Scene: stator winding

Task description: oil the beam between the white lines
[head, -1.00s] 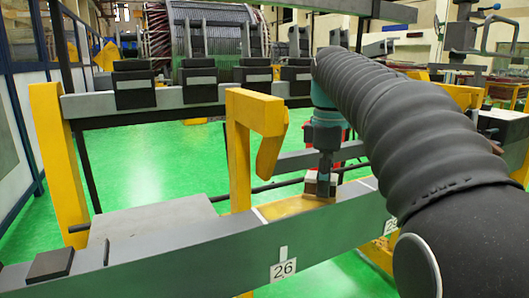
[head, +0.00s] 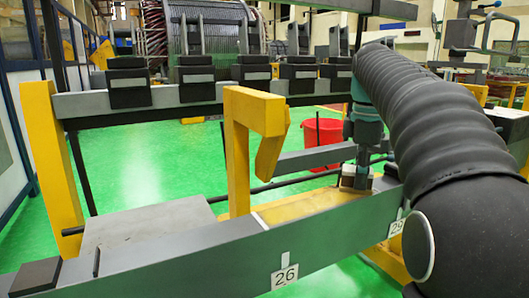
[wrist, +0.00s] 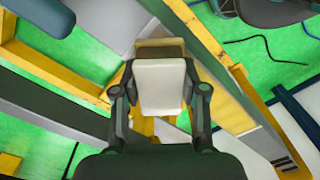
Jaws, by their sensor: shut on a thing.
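The grey beam (head: 175,256) runs across the front of the head view, with a label reading 26 on its face. A yellow-brown coated stretch (head: 300,208) lies on its top, starting at a white line (head: 260,220) on the left. My gripper (head: 358,168) is over the right end of this stretch, shut on a small pale block (head: 347,182) that appears to touch the beam top. The wrist view shows the block's white face (wrist: 160,88) between both fingers, with a tan part beyond it. The right white line is not clear behind my gripper and arm.
A yellow hooked post (head: 240,150) stands behind the beam, left of my gripper. A red bucket (head: 322,140) is on the green floor behind. A rail with black blocks (head: 130,88) runs across the back. A flat grey plate (head: 145,222) lies at left.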

